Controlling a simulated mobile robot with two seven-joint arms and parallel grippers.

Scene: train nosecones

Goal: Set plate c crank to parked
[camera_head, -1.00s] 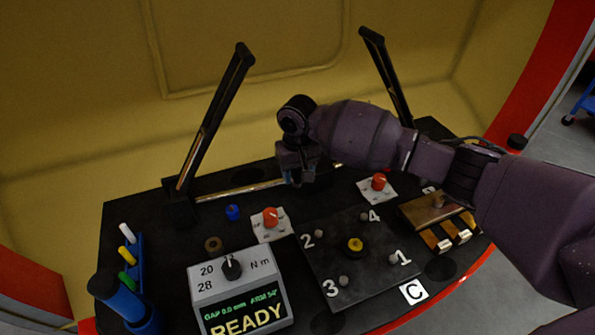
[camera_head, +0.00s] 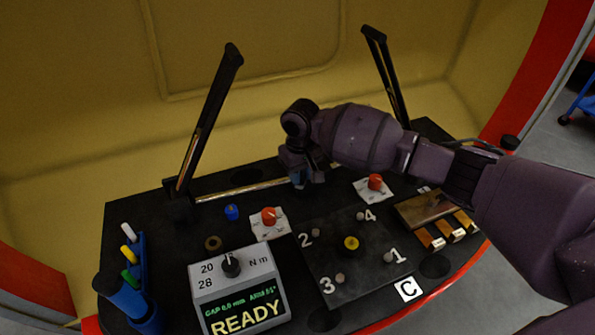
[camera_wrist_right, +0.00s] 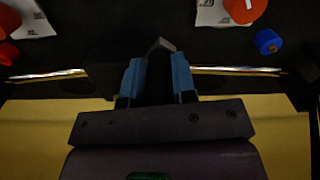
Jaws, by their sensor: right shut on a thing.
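Plate C is the square black plate (camera_head: 318,272) with numbers 1 to 4, a yellow hub (camera_head: 351,243) and a white C label (camera_head: 408,289). Behind it a metal rod (camera_head: 240,190) runs between the feet of two tall black levers, left (camera_head: 212,110) and right (camera_head: 386,70). My right gripper (camera_head: 298,180) is at the rod's middle. In the right wrist view its blue fingers (camera_wrist_right: 158,80) are shut around a dark piece with an angled tip (camera_wrist_right: 162,45), with the rod on both sides. I cannot tell which part is the crank. My left gripper is out of view.
Red knobs (camera_head: 268,217) (camera_head: 375,182) sit on white cards. A display box (camera_head: 238,290) reads READY, with a dial on top. Coloured pegs (camera_head: 130,255) and a blue cylinder (camera_head: 125,297) are at left, brass blocks (camera_head: 448,232) at right. A yellow wall (camera_head: 250,40) stands behind.

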